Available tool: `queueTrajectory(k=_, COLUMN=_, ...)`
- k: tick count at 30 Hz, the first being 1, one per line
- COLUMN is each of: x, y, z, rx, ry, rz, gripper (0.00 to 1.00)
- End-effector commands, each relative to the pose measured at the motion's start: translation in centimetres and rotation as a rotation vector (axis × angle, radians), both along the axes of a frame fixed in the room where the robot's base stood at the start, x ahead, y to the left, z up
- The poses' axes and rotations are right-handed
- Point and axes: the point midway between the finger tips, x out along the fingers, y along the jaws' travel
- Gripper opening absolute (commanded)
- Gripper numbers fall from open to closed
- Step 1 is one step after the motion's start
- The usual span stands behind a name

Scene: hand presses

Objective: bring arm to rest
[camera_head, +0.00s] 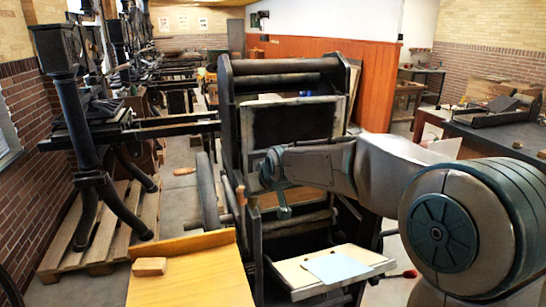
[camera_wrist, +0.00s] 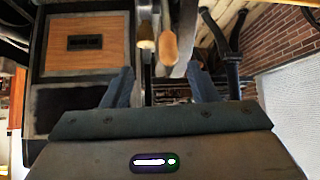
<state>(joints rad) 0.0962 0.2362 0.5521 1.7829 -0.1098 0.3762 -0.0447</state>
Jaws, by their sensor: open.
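My arm reaches in from the right in the head view. My gripper (camera_head: 276,192) is in front of the middle hand press (camera_head: 289,68), pointing away from me and partly hidden by its own wrist. In the wrist view my gripper (camera_wrist: 161,76) has its two blue-grey fingers wide apart, with nothing held between them. Beyond the fingers lie a rounded wooden handle (camera_wrist: 169,45) and dark metal bars. I cannot tell how near the gripper is to the press frame.
A yellow wooden table (camera_head: 195,287) with a small wooden block (camera_head: 150,266) stands front left. A board with a pale sheet (camera_head: 337,266) juts out below my arm. Another press (camera_head: 72,110) stands on a pallet (camera_head: 60,255) at left. A dark bench (camera_head: 490,135) is at right.

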Motion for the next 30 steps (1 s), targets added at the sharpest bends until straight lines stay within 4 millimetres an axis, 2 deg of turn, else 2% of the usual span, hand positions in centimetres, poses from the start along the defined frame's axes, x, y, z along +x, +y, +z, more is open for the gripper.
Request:
queueTrajectory(k=8, x=-9.1, y=-10.0, z=-0.5, rx=-0.161, ry=0.126, rz=-0.171, gripper=0.54)
queueTrajectory(k=12, x=-14.8, y=-15.0, z=-1.1, rx=-0.195, ry=0.207, rz=-0.274, gripper=0.54)
queueTrajectory(k=18, x=-23.4, y=-20.5, z=-2.7, rx=-0.184, ry=0.332, rz=-0.409, gripper=0.54)
queueTrajectory(k=21, x=-27.0, y=-22.1, z=-3.7, rx=-0.161, ry=0.386, rz=-0.456, gripper=0.54)
queueTrajectory(k=24, x=-29.7, y=-23.0, z=-4.6, rx=-0.140, ry=0.428, rz=-0.486, gripper=0.54)
queueTrajectory(k=27, x=-31.1, y=-23.3, z=-5.2, rx=-0.125, ry=0.453, rz=-0.501, gripper=0.54)
queueTrajectory(k=30, x=-31.7, y=-23.4, z=-5.5, rx=-0.119, ry=0.465, rz=-0.506, gripper=0.54)
